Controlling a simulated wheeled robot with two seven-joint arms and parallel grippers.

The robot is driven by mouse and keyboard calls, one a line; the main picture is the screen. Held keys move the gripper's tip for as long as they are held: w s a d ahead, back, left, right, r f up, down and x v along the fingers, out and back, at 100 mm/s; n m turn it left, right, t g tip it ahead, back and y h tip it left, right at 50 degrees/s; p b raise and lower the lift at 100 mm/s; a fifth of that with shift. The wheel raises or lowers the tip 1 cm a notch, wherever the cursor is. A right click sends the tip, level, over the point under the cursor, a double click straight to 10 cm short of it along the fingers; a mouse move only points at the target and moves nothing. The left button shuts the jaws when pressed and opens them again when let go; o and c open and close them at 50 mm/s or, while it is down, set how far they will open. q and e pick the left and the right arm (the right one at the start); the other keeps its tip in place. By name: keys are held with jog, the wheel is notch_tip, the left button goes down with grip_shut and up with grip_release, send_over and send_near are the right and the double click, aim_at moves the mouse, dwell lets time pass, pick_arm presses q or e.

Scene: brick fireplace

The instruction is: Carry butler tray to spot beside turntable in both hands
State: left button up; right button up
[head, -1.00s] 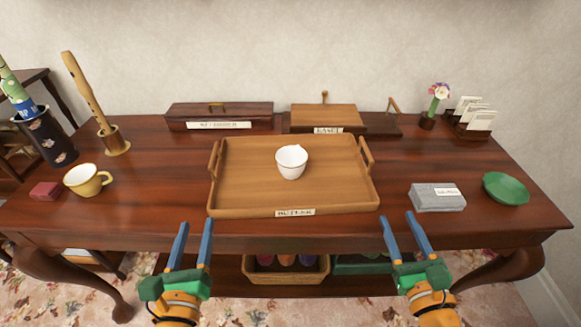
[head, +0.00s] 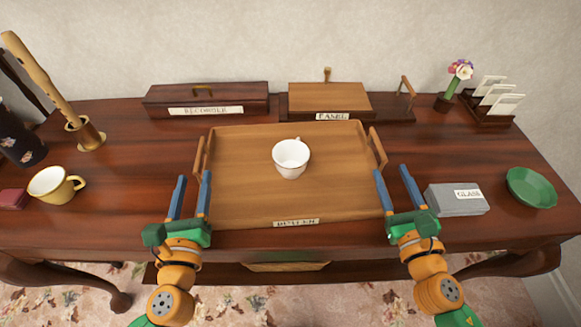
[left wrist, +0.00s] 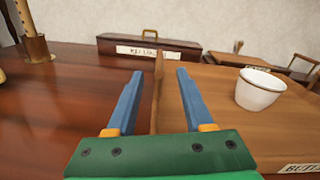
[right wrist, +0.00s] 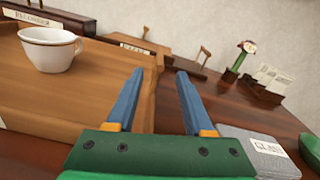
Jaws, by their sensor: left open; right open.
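The wooden butler tray (head: 236,203) lies flat on the dark table, with a raised handle at its left and right ends and a label on its front edge. A white cup (head: 291,158) stands on it. My left gripper (head: 190,183) is open near the tray's front left; in the left wrist view the tray's left side (left wrist: 157,85) shows between its fingers. My right gripper (head: 392,175) is open near the front right corner; in the right wrist view the tray's right part (right wrist: 95,98) shows left of and behind its fingers. No turntable can be made out.
A yellow mug (head: 56,185) stands left. Bare table (head: 130,185) lies between mug and tray.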

aim_at(203, 138)
pick_arm(q)
jog(key=w, duration=0.3)
jog(key=w+a, duration=0.1)
jog(key=w, duration=0.6)
jog(key=shift+w+a, duration=0.1)
jog(key=shift+a, duration=0.15)
pick_arm(e)
jog(key=w, duration=0.4)
jog(key=w+a, duration=0.1)
jog(key=w, duration=0.1)
jog(key=shift+w, duration=0.1)
pick_arm(q)
grip_shut()
pick_arm(e)
grip_shut()
jog(key=shift+r, duration=0.1)
